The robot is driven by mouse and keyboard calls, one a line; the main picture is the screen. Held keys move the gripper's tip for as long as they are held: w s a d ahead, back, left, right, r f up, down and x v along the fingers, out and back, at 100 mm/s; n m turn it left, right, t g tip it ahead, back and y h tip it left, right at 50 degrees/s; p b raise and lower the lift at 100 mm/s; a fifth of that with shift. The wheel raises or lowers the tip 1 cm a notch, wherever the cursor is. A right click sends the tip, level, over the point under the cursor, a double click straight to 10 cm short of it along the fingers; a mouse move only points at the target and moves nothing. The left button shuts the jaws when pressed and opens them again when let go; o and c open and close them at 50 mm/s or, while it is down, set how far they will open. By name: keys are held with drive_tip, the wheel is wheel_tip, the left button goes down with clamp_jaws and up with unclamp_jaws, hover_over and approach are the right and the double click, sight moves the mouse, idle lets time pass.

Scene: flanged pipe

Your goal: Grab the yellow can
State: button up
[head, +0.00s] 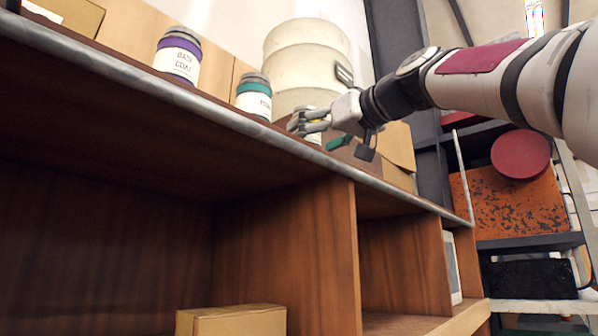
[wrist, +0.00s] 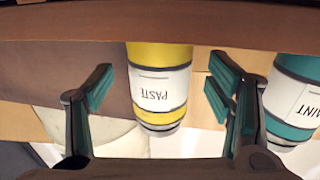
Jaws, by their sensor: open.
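The yellow can (wrist: 160,57) with a white label hangs upside down in the wrist view, between the two open fingers of my gripper (wrist: 165,95). There is a gap on each side of it, and the fingers do not touch it. In the head view the gripper (head: 306,124) reaches over the shelf top from the right. There the yellow can (head: 314,112) is mostly hidden behind the gripper, with only a small part showing.
A teal-banded can (head: 254,96) stands left of my gripper; it also shows at the right of the wrist view (wrist: 292,100). A purple-banded can (head: 178,54) is farther left. A cream drum (head: 305,62) and cardboard boxes (head: 398,145) stand behind. The shelf's front edge (head: 200,106) runs below.

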drive_tip(key=shift+p+x, duration=0.3)
drive_tip(key=shift+x, duration=0.65)
drive_tip(key=c, duration=1.6)
drive_tip(key=shift+o, duration=0.2)
drive_tip(key=shift+r, duration=0.2)
